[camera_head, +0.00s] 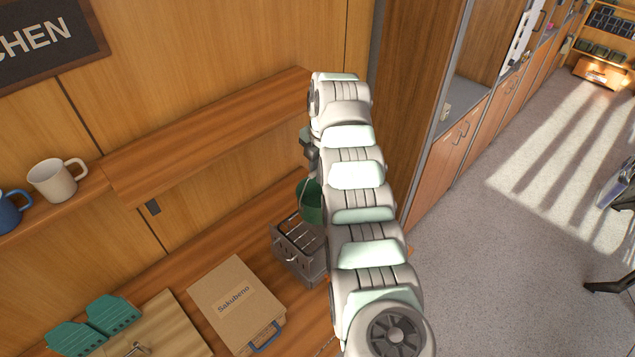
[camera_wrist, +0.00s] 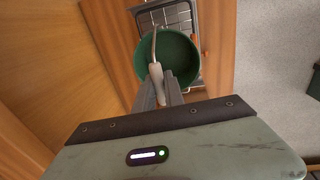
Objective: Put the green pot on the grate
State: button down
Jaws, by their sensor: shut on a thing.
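The green pot (camera_head: 309,208) is partly hidden behind my arm in the head view. It shows from above in the wrist view (camera_wrist: 183,58), open side facing the camera, with a pale grip on its wire handle (camera_wrist: 155,72). My gripper (camera_wrist: 158,82) is shut on that handle. The grate (camera_head: 302,237) is the top of a small grey metal stove on the wooden counter. The pot overlaps its far part in the head view and covers much of it in the wrist view (camera_wrist: 180,16). I cannot tell whether the pot touches the grate.
A tan "Sakubenn" box (camera_head: 235,300) lies left of the stove. Teal objects (camera_head: 95,325) and a wooden board (camera_head: 160,325) lie at the lower left. A white mug (camera_head: 56,178) and a blue mug (camera_head: 12,208) stand on the shelf. A tall cabinet (camera_head: 425,80) rises behind my arm.

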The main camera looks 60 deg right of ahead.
notch_tip(320, 180, down, 5)
jog(key=shift+d+f+p, duration=0.1)
jog(key=shift+p, duration=0.5)
jog(key=shift+f, duration=0.2)
jog(key=c, duration=1.4)
grip_release()
jog(key=shift+r, duration=0.1)
jog(key=shift+c, duration=0.2)
notch_tip(320, 180, up, 12)
jog(key=s+b, duration=0.1)
jog(key=shift+s+a+b, duration=0.3)
